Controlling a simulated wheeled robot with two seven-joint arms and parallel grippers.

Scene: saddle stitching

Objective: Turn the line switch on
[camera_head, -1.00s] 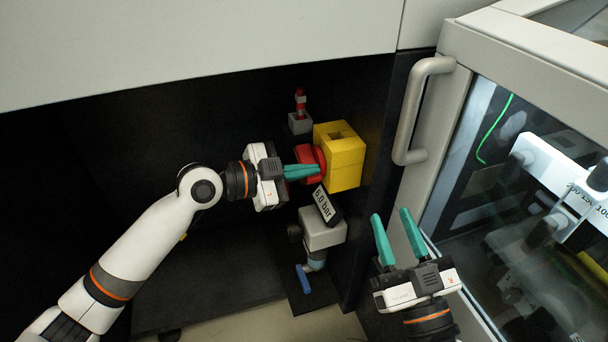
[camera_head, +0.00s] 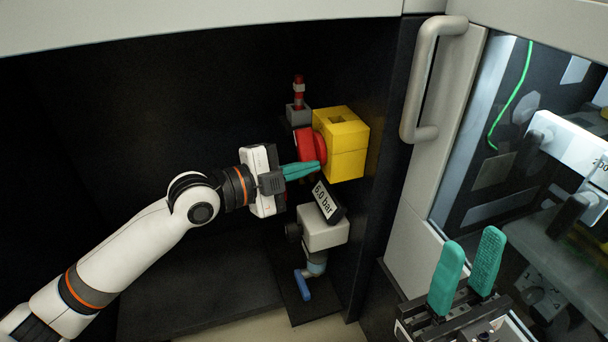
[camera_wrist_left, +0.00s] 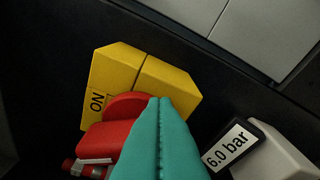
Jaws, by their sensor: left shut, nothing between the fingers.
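The line switch is a yellow box (camera_head: 344,145) with a red rotary knob (camera_head: 307,143) on its left face. In the left wrist view the yellow box (camera_wrist_left: 117,70) carries an "ON" label (camera_wrist_left: 97,103), and the red knob (camera_wrist_left: 105,138) is partly hidden by my fingers. My left gripper (camera_head: 320,169) is shut and empty, its teal fingertips at the lower part of the knob; I cannot tell whether they touch. It also shows in the left wrist view (camera_wrist_left: 160,102). My right gripper (camera_head: 470,246) is open and empty at the lower right.
A grey unit with a "6.0 bar" display (camera_head: 326,202) sits just below the switch, with a blue lever (camera_head: 303,285) under it. A door handle (camera_head: 429,80) and glazed cabinet are at right.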

